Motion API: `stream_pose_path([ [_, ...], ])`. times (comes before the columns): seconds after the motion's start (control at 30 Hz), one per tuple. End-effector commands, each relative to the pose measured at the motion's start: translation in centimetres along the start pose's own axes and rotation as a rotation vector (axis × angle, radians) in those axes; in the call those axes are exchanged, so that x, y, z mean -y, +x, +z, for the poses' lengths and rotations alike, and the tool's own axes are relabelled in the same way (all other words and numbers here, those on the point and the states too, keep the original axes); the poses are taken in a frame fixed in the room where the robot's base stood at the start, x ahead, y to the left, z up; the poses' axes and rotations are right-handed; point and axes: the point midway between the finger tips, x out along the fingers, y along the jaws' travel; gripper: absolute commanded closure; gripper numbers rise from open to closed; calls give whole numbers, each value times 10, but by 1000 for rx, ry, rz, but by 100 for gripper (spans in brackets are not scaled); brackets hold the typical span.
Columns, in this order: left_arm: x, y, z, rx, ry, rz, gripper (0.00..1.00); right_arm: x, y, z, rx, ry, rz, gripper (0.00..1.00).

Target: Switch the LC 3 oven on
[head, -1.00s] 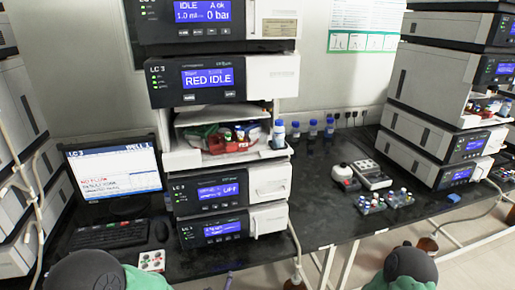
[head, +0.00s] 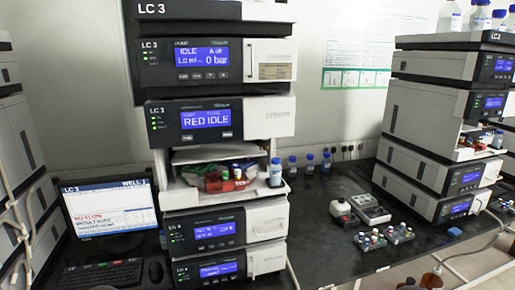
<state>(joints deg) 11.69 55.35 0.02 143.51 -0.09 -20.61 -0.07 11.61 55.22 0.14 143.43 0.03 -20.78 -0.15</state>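The LC 3 stack stands on the black bench left of centre in the head view. Its modules run from a top unit marked LC 3 (head: 215,12), through a module reading IDLE and 0 bar (head: 262,62) and one reading RED IDLE (head: 262,118), to an open shelf. Below are a module (head: 262,226) whose blurred display seems to end in Off and a bottom module (head: 268,260) with unreadable display text. I cannot tell from the labels which module is the oven. Neither of my grippers is in view.
A monitor (head: 108,208) and keyboard (head: 103,274) stand left of the stack. The shelf (head: 184,198) holds a red rack and bottles. Small equipment and vial racks (head: 370,240) lie on the bench (head: 330,262) to the right. Another stack (head: 425,165) stands at the right.

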Motion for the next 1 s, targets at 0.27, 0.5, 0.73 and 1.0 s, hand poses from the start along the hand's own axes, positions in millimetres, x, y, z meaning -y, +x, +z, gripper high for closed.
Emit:
stream_pose_path([
  [0.27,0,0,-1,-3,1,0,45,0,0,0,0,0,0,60],
  [0.5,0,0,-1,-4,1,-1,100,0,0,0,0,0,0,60],
  [0.73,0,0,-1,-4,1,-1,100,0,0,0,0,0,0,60],
  [1.0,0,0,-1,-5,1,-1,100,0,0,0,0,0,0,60],
])
